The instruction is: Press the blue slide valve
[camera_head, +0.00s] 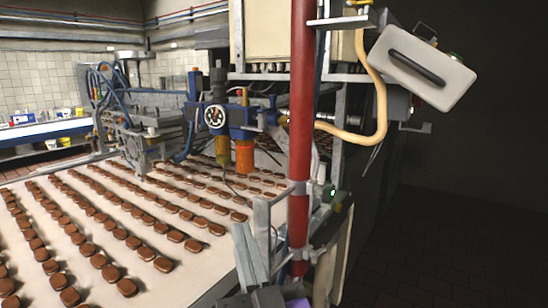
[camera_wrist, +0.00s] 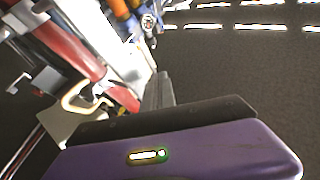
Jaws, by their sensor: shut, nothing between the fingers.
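In the head view, a blue valve unit (camera_head: 240,133) with a round gauge (camera_head: 215,117) and orange bowls is mounted on the machine, left of the red post. I cannot make out a separate slide on it. In the wrist view, the gauge (camera_wrist: 147,22) and some blue parts (camera_wrist: 134,27) show small at the top, beyond the fingers. My gripper (camera_head: 243,229) is at the bottom middle of the head view, with grey fingers pointing up, below and apart from the blue unit. In the wrist view, my gripper (camera_wrist: 158,78) has its dark fingers together, with nothing between them.
The thick red post (camera_head: 301,120) stands just right of the blue unit. A yellow hose (camera_head: 372,100) and a pale box (camera_head: 422,67) hang further right. A conveyor (camera_head: 215,265) with rows of brown biscuits spreads left. The dark floor at the right is clear.

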